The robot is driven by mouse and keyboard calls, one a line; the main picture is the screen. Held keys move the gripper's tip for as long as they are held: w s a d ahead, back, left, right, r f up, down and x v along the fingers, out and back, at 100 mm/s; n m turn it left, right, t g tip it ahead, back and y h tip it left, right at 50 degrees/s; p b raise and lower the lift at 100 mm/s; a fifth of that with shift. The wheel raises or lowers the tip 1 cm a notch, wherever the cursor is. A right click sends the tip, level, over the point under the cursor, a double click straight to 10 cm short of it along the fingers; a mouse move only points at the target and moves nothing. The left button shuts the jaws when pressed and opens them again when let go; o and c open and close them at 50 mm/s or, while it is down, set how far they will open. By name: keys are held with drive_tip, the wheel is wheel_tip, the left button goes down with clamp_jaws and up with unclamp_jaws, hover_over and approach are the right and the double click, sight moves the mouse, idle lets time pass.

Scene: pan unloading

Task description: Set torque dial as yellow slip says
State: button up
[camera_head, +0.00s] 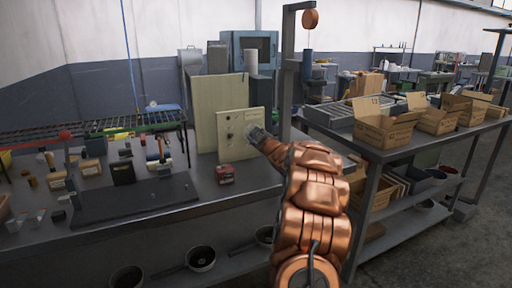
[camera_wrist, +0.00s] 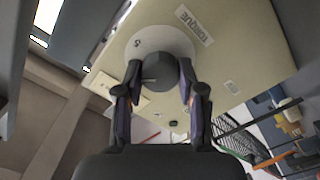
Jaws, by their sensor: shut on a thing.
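The torque dial (camera_wrist: 160,70) is a dark round knob in front of a white disc (camera_wrist: 152,40) on a cream panel (camera_wrist: 245,50). A TORQUE label (camera_wrist: 195,25) is beside it, tilted in the wrist view. One mark, perhaps a 5, shows on the disc; other marks cannot be read. My gripper (camera_wrist: 161,75) has its fingers on both sides of the knob, shut on it. A pale yellowish patch (camera_wrist: 128,102) is partly hidden behind the left finger; I cannot read any writing on it. In the head view my gripper (camera_head: 257,137) is at the panel (camera_head: 232,146) and covers the dial.
The panel stands on a grey workbench (camera_head: 235,182) before a taller cream board (camera_head: 208,95). A small red box (camera_head: 225,174) lies in front of it. Tools and a black mat (camera_head: 130,203) are at left. A shelf post (camera_head: 287,75) and cardboard boxes (camera_head: 383,125) are at right.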

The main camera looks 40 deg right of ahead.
drive_tip(key=n+b, duration=0.8)
drive_tip(key=shift+f+n, duration=0.2)
drive_tip(key=shift+n, duration=0.2)
drive_tip(key=shift+r, duration=0.1)
drive_tip(key=o, duration=1.1)
drive_tip(key=shift+o, duration=0.2)
drive_tip(key=shift+s, duration=0.15)
drive_tip(key=shift+s+a+r, duration=0.15)
drive_tip(key=shift+s+a, duration=0.1)
drive_tip(key=shift+s, duration=0.3)
drive_tip(key=v, duration=1)
drive_tip(key=shift+s, duration=0.2)
drive_tip(key=shift+a, duration=0.15)
